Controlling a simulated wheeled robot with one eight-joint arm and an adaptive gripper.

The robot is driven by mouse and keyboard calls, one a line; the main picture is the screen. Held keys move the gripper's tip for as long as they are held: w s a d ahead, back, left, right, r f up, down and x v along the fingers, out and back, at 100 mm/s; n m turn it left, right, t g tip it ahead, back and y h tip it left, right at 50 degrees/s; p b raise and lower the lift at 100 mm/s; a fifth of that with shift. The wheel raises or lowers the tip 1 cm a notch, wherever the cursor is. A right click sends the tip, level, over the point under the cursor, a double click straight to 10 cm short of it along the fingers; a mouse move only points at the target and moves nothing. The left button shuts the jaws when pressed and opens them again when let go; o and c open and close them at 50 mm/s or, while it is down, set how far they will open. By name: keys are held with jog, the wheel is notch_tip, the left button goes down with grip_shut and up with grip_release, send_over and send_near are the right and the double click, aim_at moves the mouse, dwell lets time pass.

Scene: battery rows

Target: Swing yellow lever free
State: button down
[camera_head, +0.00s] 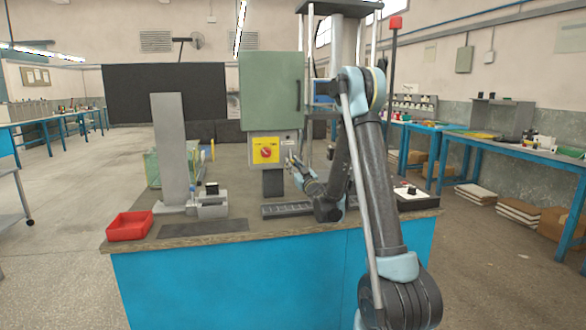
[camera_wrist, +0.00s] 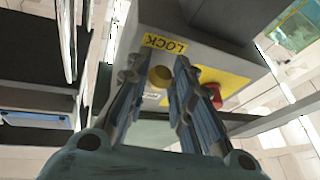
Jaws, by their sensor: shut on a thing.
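My gripper (camera_head: 296,166) reaches to the right side of the grey box under the green cabinet. In the wrist view my gripper (camera_wrist: 158,84) has its two blue-grey fingers on either side of a yellow rounded part, which looks like the yellow lever (camera_wrist: 161,76). The fingers are shut on it. It sits on the box face just by a yellow label reading LOCK (camera_wrist: 165,43). The rest of the lever is hidden by the fingers. In the head view I cannot make out the lever.
A yellow panel (camera_head: 256,159) with a red knob (camera_head: 266,153) is on the box's front. The green cabinet (camera_head: 270,92) stands above it. A red tray (camera_head: 130,226), a grey upright (camera_head: 172,150) and a black-topped box (camera_head: 412,197) are on the bench.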

jog(key=shift+d, duration=0.1)
jog(key=c, duration=1.4)
grip_release()
jog(key=shift+r, duration=4.95)
